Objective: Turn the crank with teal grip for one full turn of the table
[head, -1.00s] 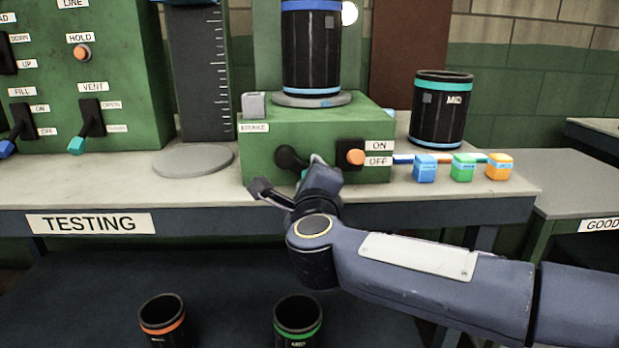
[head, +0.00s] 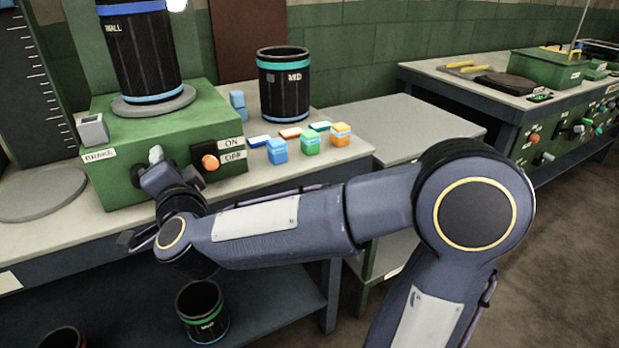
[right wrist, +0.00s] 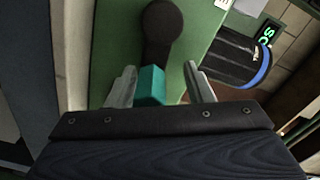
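The crank (right wrist: 160,32) is a dark arm on the front of the green box (head: 122,190), and its teal grip (right wrist: 150,86) shows in the right wrist view. My right gripper (right wrist: 160,84) is open, with one finger on each side of the teal grip. There is a clear gap to the right finger; the left finger is close, and I cannot tell if it touches. In the head view my right gripper (head: 150,195) is at the box's front and hides most of the crank. A black sleeve with blue bands (head: 142,55) stands on the round table (head: 155,103) atop the box. My left gripper is out of view.
An orange ON/OFF knob (head: 210,162) sits right of the crank, and a grey brake block (head: 92,130) sits on the box's left top. A teal-banded MID sleeve (head: 284,88) and small coloured cubes (head: 310,143) stand to the right on the bench.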

